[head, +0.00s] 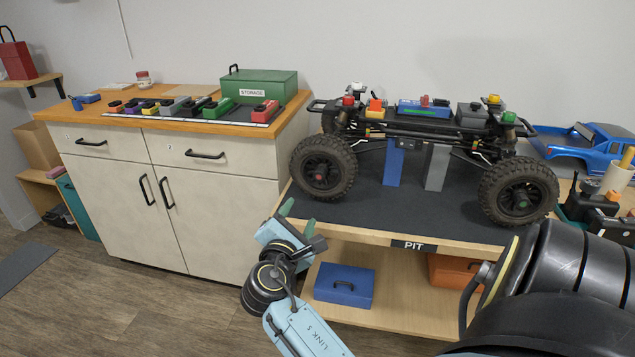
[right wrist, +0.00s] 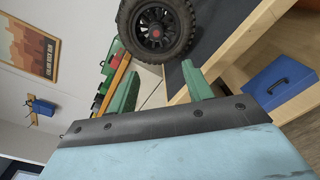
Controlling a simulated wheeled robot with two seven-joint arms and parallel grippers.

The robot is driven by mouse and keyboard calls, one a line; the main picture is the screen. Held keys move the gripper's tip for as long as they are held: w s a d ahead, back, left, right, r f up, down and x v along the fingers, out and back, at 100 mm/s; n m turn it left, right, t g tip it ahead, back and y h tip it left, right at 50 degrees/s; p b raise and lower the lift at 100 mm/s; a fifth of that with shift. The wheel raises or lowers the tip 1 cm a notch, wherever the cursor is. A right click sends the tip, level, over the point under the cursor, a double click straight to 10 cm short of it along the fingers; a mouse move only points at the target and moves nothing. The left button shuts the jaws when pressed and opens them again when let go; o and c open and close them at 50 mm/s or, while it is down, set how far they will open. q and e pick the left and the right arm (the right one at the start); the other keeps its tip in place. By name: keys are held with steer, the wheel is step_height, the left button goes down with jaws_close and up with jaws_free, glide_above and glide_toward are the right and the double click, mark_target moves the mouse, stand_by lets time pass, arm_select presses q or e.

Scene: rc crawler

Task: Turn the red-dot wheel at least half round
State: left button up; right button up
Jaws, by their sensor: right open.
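The crawler (head: 425,125) stands raised on blocks on the dark mat of the pit bench. Its near left wheel (head: 323,167), black with a knobbly tyre, has a red dot at its hub; this red-dot wheel also shows at the top of the right wrist view (right wrist: 157,28). The near right wheel (head: 518,191) has a greenish hub dot. My right gripper (head: 298,218) is open and empty, in front of the bench's left corner, below the red-dot wheel and apart from it. In the right wrist view its green fingers (right wrist: 161,88) are spread below the tyre. My left gripper is not in view.
The bench's front edge carries a PIT label (head: 413,245). A blue box (head: 343,285) sits on the lower shelf. A cabinet (head: 190,205) with tools and a green storage box (head: 259,86) stands left. A blue car body (head: 590,148) lies right of the crawler.

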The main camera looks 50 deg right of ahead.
steer(key=r, duration=0.1)
steer(key=b, duration=0.3)
glide_toward(320, 177)
steer(key=shift+h, duration=0.3)
steer(key=x, duration=0.7)
steer(key=shift+w+f, duration=0.15)
steer(key=shift+w, duration=0.1)
steer(key=shift+w+d, duration=0.15)
steer(key=shift+d, duration=0.3)
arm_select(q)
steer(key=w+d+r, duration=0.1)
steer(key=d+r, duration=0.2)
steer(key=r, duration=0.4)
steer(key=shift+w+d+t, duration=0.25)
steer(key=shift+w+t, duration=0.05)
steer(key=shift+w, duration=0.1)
arm_select(e)
jaws_close()
